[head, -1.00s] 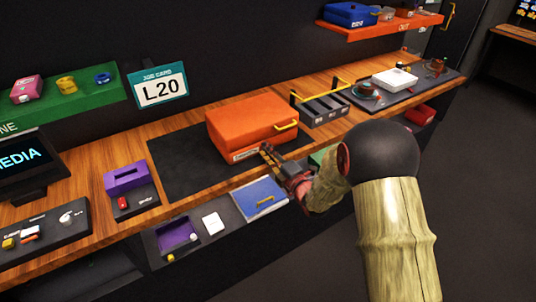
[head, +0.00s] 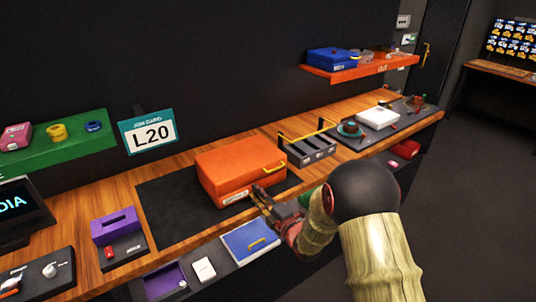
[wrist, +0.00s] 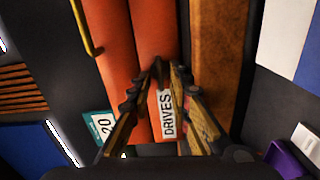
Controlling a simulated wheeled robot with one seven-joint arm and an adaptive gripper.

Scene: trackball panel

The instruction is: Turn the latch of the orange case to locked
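The orange case (head: 235,168) lies closed on the dark mat on the wooden counter, with a yellow handle (head: 262,167) on its top. Its front carries a white label, which reads DRIVES in the wrist view (wrist: 167,115). My gripper (head: 261,193) is at the front face of the case, just right of the label. In the wrist view, my two fingers (wrist: 168,70) point at the case front, with a narrow gap between the tips. I see nothing clearly held in them. The latch cannot be made out; the fingertips may hide it. Contact with the case is unclear.
A black rack with yellow handles (head: 309,150) stands right of the case. A purple box (head: 115,225) is to the left. A lower shelf holds a blue panel (head: 249,241) below my gripper. The dark mat (head: 165,205) is bare left of the case.

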